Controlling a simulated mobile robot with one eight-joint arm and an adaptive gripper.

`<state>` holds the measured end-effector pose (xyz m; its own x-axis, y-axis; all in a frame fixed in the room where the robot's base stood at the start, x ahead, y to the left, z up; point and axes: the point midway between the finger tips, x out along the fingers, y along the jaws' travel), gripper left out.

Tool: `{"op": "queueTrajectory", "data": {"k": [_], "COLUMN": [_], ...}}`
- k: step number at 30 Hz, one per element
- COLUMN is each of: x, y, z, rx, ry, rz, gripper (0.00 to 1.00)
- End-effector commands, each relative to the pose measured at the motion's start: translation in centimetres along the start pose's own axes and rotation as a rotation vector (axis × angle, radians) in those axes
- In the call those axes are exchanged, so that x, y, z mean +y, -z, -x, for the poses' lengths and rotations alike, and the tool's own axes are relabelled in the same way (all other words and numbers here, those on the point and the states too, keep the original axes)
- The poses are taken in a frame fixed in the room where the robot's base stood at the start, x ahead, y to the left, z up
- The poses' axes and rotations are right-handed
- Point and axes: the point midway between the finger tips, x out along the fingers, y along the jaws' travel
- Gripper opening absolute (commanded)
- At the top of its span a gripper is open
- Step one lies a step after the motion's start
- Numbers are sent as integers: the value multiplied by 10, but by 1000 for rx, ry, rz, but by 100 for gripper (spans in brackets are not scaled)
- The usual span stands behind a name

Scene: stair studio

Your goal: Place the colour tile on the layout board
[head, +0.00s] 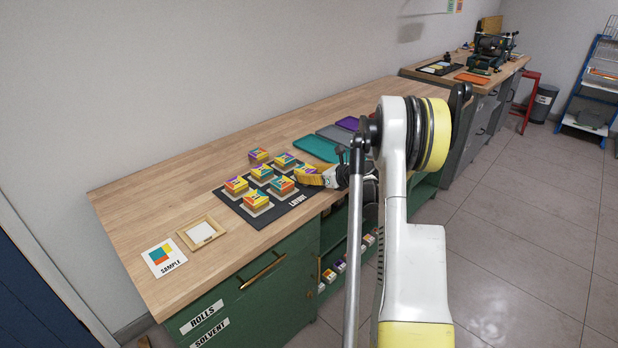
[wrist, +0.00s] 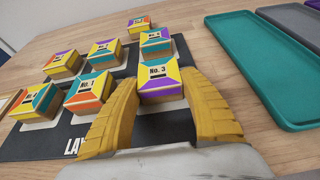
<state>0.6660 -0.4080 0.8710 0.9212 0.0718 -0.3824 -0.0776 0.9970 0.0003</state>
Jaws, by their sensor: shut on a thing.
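The black layout board (head: 232,206) lies on the wooden bench with several colour tiles on pale pads. My gripper (head: 310,175) is at the board's right end. In the wrist view, my gripper's two yellow fingers (wrist: 160,84) are shut on the colour tile marked No. 3 (wrist: 158,76), which has yellow, orange and purple parts. That tile is over the right part of the board (wrist: 165,127); I cannot tell whether it touches it. In the head view, the fingers partly hide the held tile (head: 304,171).
Another tile (head: 258,155) sits beyond the board's far edge. Teal (head: 312,149), grey and purple trays (head: 348,123) lie to the right. A small wooden frame (head: 202,233) and the SAMPLE card (head: 165,257) lie left.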

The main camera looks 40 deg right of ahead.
Motion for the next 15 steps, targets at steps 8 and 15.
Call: {"op": "queueTrajectory", "data": {"k": [8, 15], "x": [0, 0], "y": [2, 1], "z": [0, 0], "rx": [0, 0], "ry": [0, 0], "rz": [0, 0], "gripper": [20, 71]}}
